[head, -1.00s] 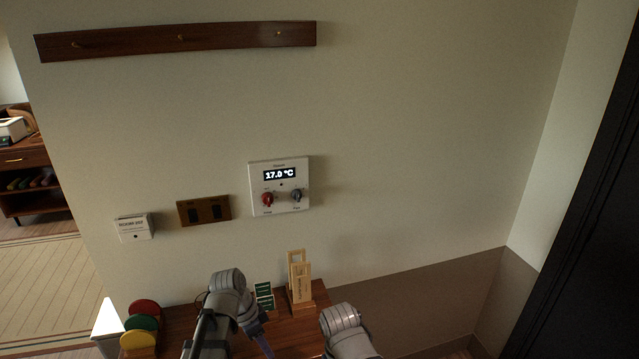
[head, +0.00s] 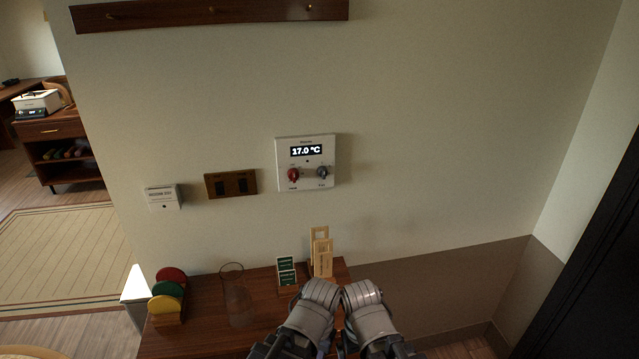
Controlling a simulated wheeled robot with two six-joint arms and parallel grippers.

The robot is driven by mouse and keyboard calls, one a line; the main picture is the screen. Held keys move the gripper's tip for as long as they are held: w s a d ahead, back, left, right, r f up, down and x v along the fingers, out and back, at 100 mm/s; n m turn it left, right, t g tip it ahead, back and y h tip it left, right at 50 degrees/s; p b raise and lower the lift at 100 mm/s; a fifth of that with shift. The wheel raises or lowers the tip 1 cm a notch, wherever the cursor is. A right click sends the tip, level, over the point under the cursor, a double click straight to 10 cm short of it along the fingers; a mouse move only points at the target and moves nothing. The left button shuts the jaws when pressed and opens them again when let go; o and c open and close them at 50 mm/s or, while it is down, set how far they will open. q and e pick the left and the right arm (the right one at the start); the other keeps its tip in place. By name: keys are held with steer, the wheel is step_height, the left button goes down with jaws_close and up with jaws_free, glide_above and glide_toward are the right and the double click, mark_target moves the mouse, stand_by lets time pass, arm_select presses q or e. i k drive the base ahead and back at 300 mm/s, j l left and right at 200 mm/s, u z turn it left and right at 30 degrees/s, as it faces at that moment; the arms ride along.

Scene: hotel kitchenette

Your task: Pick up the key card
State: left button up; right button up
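Two small dark green cards with pale print (head: 287,272) stand upright in a small holder on the wooden table, just left of the wooden tags. I cannot tell for sure whether one of them is the key card. A white card-slot box (head: 163,197) is on the wall at left, and I see no card sticking out of it. Grey links of both my arms rise side by side at the bottom middle, in front of the table's right part. Neither gripper's fingers show.
The wooden table (head: 205,300) also bears red, green and yellow discs in a rack (head: 168,297), a clear glass carafe (head: 238,298) and upright wooden tags (head: 321,258). On the wall are a brown switch plate (head: 231,185) and a thermostat (head: 306,163) reading 17.0 °C.

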mark_target(288, 278)
steer(key=u, duration=0.95)
steer(key=l+u, duration=0.1)
steer(key=u, duration=0.25)
steer(key=k+l+u, duration=0.1)
steer(key=u, duration=0.25)
steer(key=k+l, duration=0.15)
steer(key=l, duration=0.15)
steer(key=k+l, duration=0.35)
steer(key=l, duration=0.25)
